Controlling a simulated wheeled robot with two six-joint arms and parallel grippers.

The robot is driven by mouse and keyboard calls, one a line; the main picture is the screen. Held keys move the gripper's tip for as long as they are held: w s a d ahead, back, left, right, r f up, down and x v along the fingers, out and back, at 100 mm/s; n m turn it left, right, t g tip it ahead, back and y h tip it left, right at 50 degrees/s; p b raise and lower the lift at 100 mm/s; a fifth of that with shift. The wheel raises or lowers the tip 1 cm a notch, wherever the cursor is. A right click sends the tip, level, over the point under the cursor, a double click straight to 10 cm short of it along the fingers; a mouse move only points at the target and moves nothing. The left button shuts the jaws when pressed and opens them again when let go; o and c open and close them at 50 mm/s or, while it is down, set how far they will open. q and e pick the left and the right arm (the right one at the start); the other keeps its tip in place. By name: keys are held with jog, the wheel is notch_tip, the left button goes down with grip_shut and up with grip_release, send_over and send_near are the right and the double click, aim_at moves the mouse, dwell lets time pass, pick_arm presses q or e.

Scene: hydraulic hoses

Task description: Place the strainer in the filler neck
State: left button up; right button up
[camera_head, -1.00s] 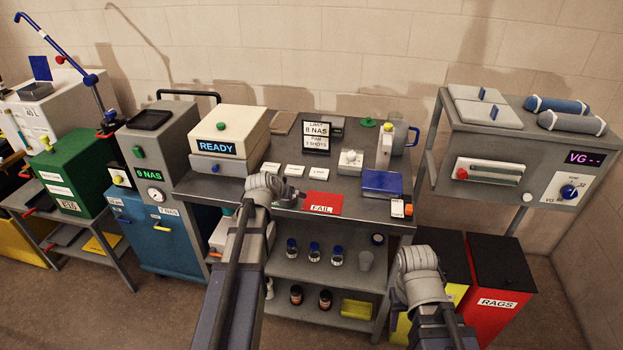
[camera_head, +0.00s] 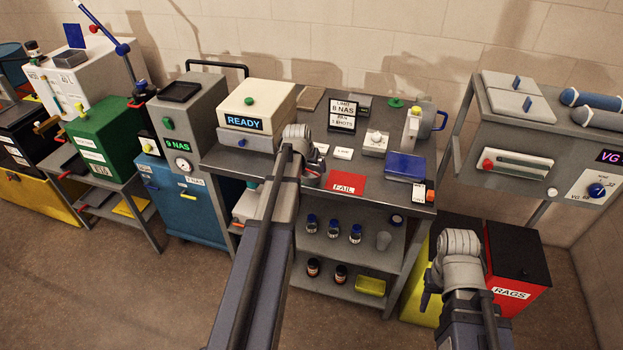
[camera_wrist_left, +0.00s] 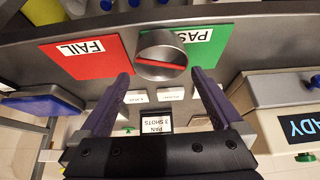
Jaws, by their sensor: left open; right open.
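I cannot make out the strainer or the filler neck for certain in either view. The white 40 L tank (camera_head: 95,80) stands at the far left with a dark grey block (camera_head: 71,58) on its top. My left gripper (camera_head: 312,178) is over the front of the middle bench. In the left wrist view its two fingers (camera_wrist_left: 160,95) are apart with nothing held. A round grey part with a red bar (camera_wrist_left: 160,55) shows beyond them, between the FAIL and PASS cards. My right gripper (camera_head: 433,285) is low at the right, open, its fingers mostly hidden.
The middle bench carries the READY box (camera_head: 256,108), the red FAIL card (camera_head: 345,186), a blue box (camera_head: 405,166) and a grey jug. A green unit (camera_head: 95,145) and a blue cabinet (camera_head: 185,205) stand left. Bins stand right. Floor is clear at the front left.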

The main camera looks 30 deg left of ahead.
pick_arm(q)
jog(key=shift+b+x, duration=2.35)
jog(key=shift+x, duration=0.2)
jog(key=shift+s, duration=0.15)
jog(key=c, duration=1.2)
jog(key=shift+o, duration=0.2)
notch_tip(320, 180, up, 9)
jog(key=p, duration=0.9)
jog(key=shift+f, duration=0.1)
jog(key=shift+a, duration=0.1)
